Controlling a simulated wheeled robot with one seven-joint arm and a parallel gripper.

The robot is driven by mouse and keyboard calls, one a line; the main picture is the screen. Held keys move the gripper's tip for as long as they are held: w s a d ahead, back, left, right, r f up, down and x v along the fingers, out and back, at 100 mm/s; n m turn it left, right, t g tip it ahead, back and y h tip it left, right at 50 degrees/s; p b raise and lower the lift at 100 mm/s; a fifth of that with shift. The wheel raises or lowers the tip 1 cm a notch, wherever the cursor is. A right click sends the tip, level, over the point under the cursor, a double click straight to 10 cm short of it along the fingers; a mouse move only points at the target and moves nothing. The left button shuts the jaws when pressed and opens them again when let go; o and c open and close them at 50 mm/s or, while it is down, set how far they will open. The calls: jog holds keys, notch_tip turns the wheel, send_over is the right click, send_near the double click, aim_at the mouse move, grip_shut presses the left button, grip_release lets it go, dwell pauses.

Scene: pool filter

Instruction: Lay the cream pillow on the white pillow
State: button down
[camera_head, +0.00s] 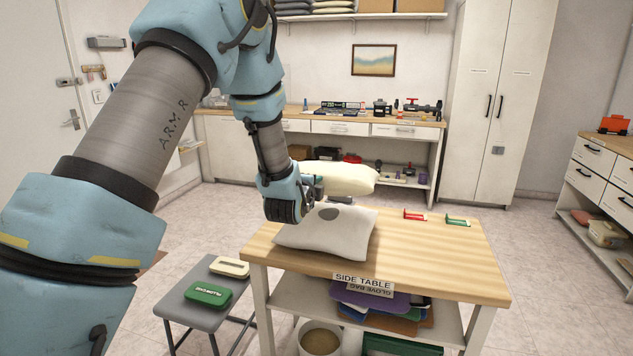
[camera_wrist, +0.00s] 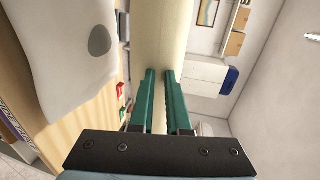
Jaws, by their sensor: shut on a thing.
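The cream pillow (camera_head: 345,178) is held in my gripper (camera_head: 312,188), above the white pillow and apart from the table. In the wrist view the cream pillow (camera_wrist: 163,35) runs up from between the two green fingers of my gripper (camera_wrist: 158,75), which are shut on its edge. The white pillow (camera_head: 335,240) lies on the left part of the side table (camera_head: 440,262), with a grey round spot on its top. It also shows at the left of the wrist view (camera_wrist: 65,60). I cannot tell the exact height of the gap between the pillows.
A red item (camera_head: 415,216) and a green item (camera_head: 457,222) lie on the table's back right. A grey bench (camera_head: 202,305) with a green case (camera_head: 208,295) and a cream case (camera_head: 230,267) stands at the left. The table's front right is clear.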

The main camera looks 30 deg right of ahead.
notch_tip(320, 180, down, 6)
jog(key=w+d+b, duration=0.1)
jog(key=b, duration=0.2)
jog(key=shift+f+b, duration=0.2)
jog(key=shift+b, duration=0.15)
grip_release()
dwell(0.8)
dwell(0.4)
jog(key=shift+s+a+b, duration=0.3)
jog(key=shift+s+a, duration=0.2)
jog(key=shift+s, duration=0.05)
jog(key=shift+r+p, duration=0.25)
jog(key=shift+p, duration=0.5)
